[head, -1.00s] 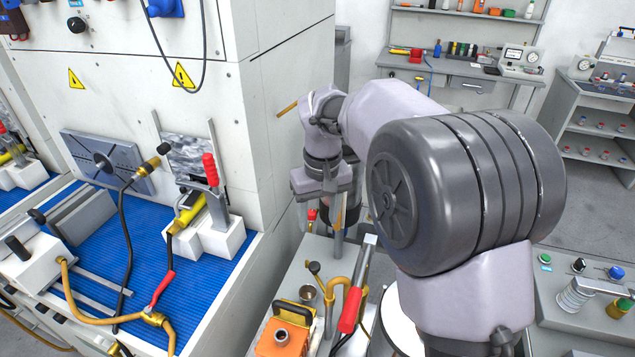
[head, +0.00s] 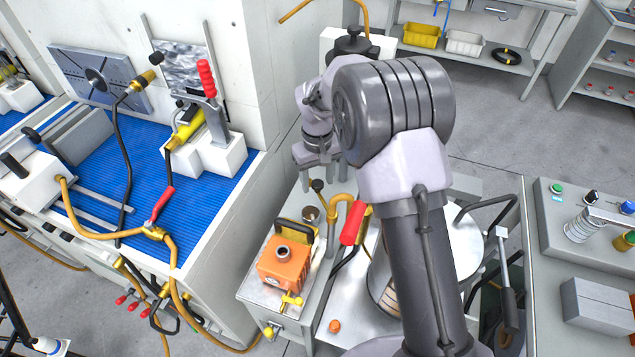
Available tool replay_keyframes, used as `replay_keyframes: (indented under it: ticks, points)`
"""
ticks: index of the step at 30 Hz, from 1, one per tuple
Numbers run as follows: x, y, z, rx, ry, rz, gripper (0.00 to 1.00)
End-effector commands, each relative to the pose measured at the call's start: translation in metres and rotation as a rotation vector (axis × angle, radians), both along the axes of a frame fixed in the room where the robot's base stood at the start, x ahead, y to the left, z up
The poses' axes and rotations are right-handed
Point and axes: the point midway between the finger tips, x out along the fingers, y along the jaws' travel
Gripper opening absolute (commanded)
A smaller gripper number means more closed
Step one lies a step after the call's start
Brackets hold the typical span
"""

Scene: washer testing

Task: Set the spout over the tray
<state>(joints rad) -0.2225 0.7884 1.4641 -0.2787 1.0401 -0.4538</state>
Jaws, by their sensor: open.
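A thin brass bent pipe (head: 294,11), which looks like the spout, arches at the top edge above a white unit with a black knobbed top (head: 352,43). Its upper part is cut off by the frame. A second, thicker brass pipe (head: 345,198) bends beside a red-handled lever, below my gripper. I cannot clearly pick out the tray; a flat metal top (head: 258,285) lies under an orange box. My gripper (head: 322,174) points down with its fingers apart and nothing visible between them. It is well below the thin pipe and apart from it.
The orange box (head: 284,264) and a small metal cup (head: 310,214) stand near my gripper. A red lever handle (head: 352,224) rises close by. The white machine with a blue ribbed bed (head: 95,195) blocks the left. Open grey floor (head: 485,120) lies at the back right.

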Motion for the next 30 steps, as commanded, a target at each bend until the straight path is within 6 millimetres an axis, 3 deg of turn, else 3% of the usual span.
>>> replay_keyframes:
  ticks: [7,15,30]
  points:
    - [0.0002,0.0001,-0.0007,0.0,-0.001,0.0,0.52]
    - [0.0002,0.0001,-0.0005,0.0,-0.001,-0.001,0.01]
    - [0.0002,0.0001,-0.0003,0.0,-0.001,-0.001,0.0]
